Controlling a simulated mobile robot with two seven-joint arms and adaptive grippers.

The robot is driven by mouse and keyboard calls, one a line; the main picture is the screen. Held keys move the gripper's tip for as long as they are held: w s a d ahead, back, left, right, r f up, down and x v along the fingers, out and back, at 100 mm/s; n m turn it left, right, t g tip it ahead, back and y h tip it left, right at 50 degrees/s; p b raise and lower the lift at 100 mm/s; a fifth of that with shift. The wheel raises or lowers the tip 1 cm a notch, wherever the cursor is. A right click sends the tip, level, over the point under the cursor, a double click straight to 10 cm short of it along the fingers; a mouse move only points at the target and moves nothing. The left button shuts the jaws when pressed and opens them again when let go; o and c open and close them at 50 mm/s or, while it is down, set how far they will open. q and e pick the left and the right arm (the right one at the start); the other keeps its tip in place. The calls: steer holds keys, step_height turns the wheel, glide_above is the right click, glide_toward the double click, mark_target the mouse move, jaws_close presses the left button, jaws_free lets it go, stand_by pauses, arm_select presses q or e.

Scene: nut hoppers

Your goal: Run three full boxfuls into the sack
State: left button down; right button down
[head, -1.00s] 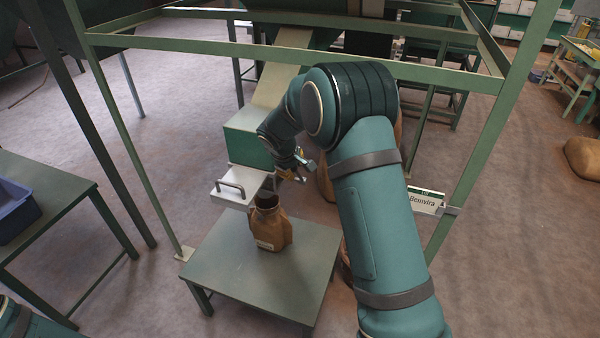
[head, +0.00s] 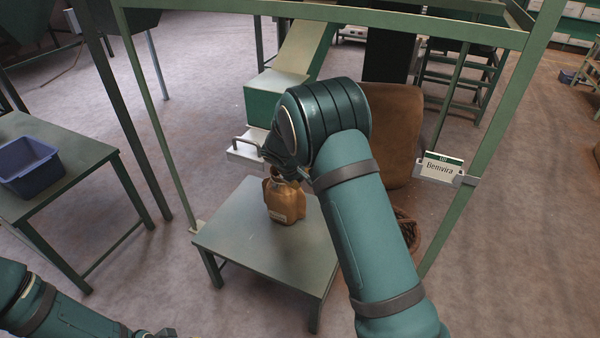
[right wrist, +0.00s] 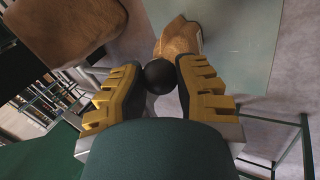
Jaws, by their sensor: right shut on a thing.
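The green box (head: 265,104) sits at the foot of the sloping chute, with a pale slide plate (head: 246,154) and its handle under it. The brown sack (head: 285,203) stands upright on the low grey-green table (head: 225,236), below and right of the plate. It also shows in the right wrist view (right wrist: 180,37). My right gripper (right wrist: 158,76) is shut on a round black knob (right wrist: 160,77), with yellow fingers on both sides. What the knob joins is hidden. My left gripper (head: 165,332) is partly cut off at the bottom edge.
Green frame posts surround the work spot. A name sign (head: 441,168) hangs on the right post. A large brown sack (head: 392,130) and a basket (head: 408,230) stand behind my right arm. A blue bin (head: 30,168) rests on the left table (head: 75,160).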

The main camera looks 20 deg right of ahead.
steer(key=shift+d+f+t+h+b, duration=0.2)
steer(key=shift+f+t+h+b, duration=0.25)
steer(key=shift+f, duration=0.45)
steer(key=shift+d+f+h, duration=0.1)
steer(key=shift+f+h, duration=0.15)
steer(key=shift+h, duration=0.1)
steer(key=shift+d+f+t, duration=0.1)
steer(key=shift+t, duration=0.15)
steer(key=c, duration=1)
jaws_free()
steer(key=o, duration=0.4)
steer(key=shift+w+d+f, duration=0.1)
steer(key=shift+f, duration=0.1)
steer(key=shift+a+r, duration=0.4)
steer(key=v, duration=1.1)
